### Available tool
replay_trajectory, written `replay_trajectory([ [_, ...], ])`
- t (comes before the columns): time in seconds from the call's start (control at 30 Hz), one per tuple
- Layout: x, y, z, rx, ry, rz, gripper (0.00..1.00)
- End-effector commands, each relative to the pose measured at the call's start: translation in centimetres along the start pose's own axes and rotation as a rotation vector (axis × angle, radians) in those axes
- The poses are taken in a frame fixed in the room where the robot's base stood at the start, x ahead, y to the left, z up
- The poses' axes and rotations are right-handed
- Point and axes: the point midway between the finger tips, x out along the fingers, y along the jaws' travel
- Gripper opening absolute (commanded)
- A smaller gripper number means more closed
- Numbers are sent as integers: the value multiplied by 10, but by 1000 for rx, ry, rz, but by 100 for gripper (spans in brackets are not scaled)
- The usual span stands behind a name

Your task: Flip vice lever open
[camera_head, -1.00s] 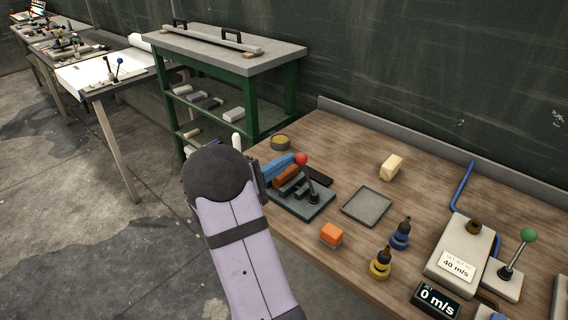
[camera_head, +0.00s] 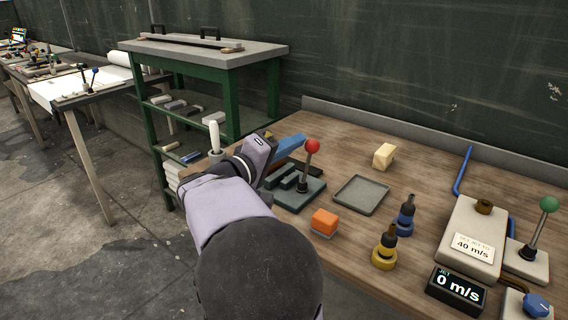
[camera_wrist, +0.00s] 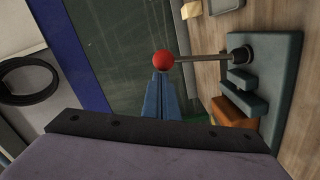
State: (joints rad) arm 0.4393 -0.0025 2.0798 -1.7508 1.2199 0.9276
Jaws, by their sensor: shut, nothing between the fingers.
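The vice (camera_head: 293,195) is a small grey-green fixture on the wooden bench, with a lever ending in a red ball (camera_head: 312,146). The lever stands nearly upright, leaning slightly right. In the wrist view the red ball (camera_wrist: 163,60) sits at the fingertips and its rod runs right to the vice base (camera_wrist: 280,85). My gripper (camera_head: 302,139) reaches from the left, its blue fingers shut and empty, tips beside the ball. The fingers also show in the wrist view (camera_wrist: 160,76). I cannot tell whether they touch the ball. An orange-brown block (camera_wrist: 235,118) lies by the vice.
A shallow grey tray (camera_head: 361,195), an orange block (camera_head: 325,222) and a pale yellow block (camera_head: 384,156) lie around the vice. Blue (camera_head: 404,215) and yellow (camera_head: 385,250) bottle-like pieces stand to the right. A green-knobbed lever (camera_head: 549,204) is farther right.

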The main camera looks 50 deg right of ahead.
Motion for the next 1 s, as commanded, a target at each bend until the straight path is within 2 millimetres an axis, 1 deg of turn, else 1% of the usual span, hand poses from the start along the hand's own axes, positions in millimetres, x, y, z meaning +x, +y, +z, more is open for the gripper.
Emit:
replay_trajectory([
  [0.03, 1, -7, 10, 39, -3, 1, 0],
  [0.4, 2, 3, 35, 255, -2, -11, 0],
  [0.7, 3, 9, 46, 351, -2, -17, 0],
  [1.0, 3, 11, 50, 377, -8, -19, 0],
])
